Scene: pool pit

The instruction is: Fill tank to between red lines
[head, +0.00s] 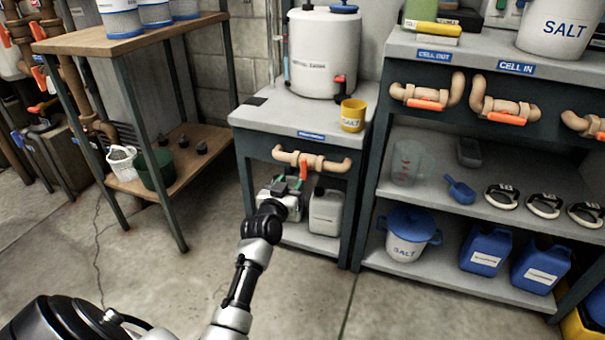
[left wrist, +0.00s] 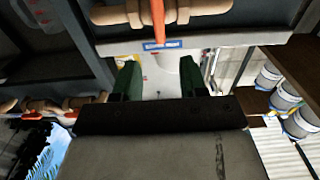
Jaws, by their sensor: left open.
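The white tank (head: 323,52) stands on a small grey-topped bench, with a thin upright tube at its left and a red tap (head: 340,88) low on its front. No red lines can be made out. Below the bench top runs a tan pipe (head: 330,164) with an orange valve handle (head: 304,170), which hangs down. My left gripper (head: 290,184) is open just below and in front of the pipe. In the left wrist view its green fingers (left wrist: 157,80) are apart with nothing between them, and the pipe (left wrist: 200,8) and orange handle (left wrist: 158,18) lie beyond. My right gripper is not in view.
A white jug (head: 326,212) sits on the shelf below. The right bench has more pipes with orange handles (head: 507,118) and a salt bucket (head: 561,27). A wooden rack (head: 140,36) stands left; floor between is clear.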

